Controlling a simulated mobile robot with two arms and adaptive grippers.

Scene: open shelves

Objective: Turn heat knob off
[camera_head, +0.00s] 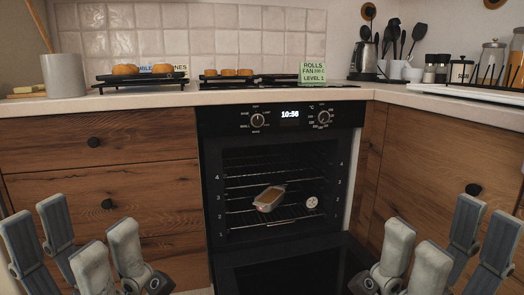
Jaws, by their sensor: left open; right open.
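The oven (209,200) stands in the middle under the counter. Its dark control panel has a right knob (324,117) with °C and number marks around it, which looks like the heat knob. A left knob (257,121) has small word marks around it. The knobs' exact settings are too small to read. A lit display (290,114) between them shows 10:56. My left gripper (78,236) is open and empty at the lower left, well below and left of the knobs. My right gripper (447,240) is open and empty at the lower right. Neither touches anything.
The oven door (290,274) is folded down in front. Wooden drawers (140,190) flank the oven.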

